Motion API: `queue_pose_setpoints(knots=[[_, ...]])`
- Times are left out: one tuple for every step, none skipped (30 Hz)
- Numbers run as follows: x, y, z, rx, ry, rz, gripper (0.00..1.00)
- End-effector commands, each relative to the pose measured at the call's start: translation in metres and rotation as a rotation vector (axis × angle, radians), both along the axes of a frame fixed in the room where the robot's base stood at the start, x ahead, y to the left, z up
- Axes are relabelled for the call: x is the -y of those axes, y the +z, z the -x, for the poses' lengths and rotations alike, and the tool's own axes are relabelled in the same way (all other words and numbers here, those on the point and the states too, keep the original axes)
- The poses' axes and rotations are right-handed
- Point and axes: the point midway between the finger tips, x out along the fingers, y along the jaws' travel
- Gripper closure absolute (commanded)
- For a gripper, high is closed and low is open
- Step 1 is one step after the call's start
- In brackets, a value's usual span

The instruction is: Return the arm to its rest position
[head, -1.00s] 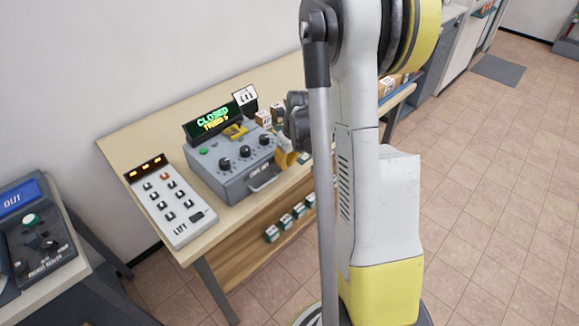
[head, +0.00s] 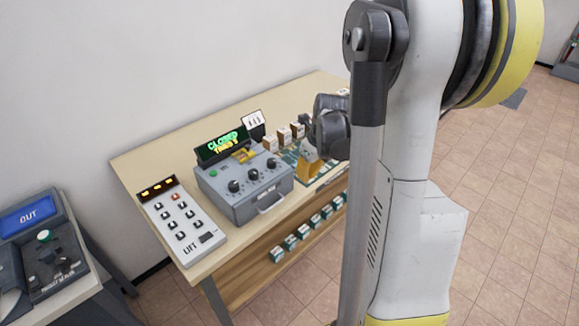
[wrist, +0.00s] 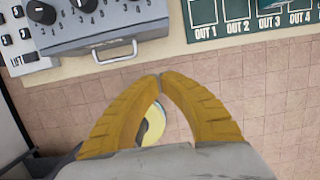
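My gripper (wrist: 159,77) shows in the wrist view with its two yellow fingers meeting at the tips and nothing between them. It hangs in front of the table's front edge, over the tiled floor. In the head view my gripper (head: 311,169) is partly hidden and shows as a yellow tip right of the grey box. My white and yellow arm fills the right half of the head view.
A grey box with knobs (head: 243,186) and a "CLOSED" display (head: 222,143) stands on the wooden table (head: 147,157). A LIFT keypad (head: 178,222) is left of it. Small boxes (head: 284,136) stand behind a green OUT board (wrist: 232,14). Open floor (head: 520,230) lies right.

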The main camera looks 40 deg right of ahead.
Motion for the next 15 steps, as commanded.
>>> queue_pose_setpoints(knots=[[0.0,0.002,0.0,0.0,0.0,0.0,1.0],[0.0,0.002,0.0,0.0,0.0,0.0,1.0],[0.0,0.003,0.001,0.0,0.0,0.0,1.0],[0.0,0.002,0.0,0.0,0.0,0.0,1.0],[0.0,0.002,0.0,0.0,0.0,0.0,1.0],[0.0,0.002,0.0,0.0,0.0,0.0,1.0],[0.0,0.002,0.0,0.0,0.002,0.0,1.0],[-0.001,0.003,0.0,0.001,0.008,0.003,1.0],[-0.004,0.005,0.0,0.004,0.03,0.01,1.0],[-0.008,0.008,0.0,0.007,0.061,0.02,1.0],[-0.013,0.011,-0.001,0.011,0.105,0.035,1.0],[-0.023,0.018,-0.001,0.018,0.182,0.061,1.0],[-0.032,0.024,-0.001,0.027,0.259,0.087,1.0],[-0.043,0.031,0.0,0.035,0.349,0.118,1.0],[-0.059,0.041,0.001,0.048,0.486,0.167,1.0]])
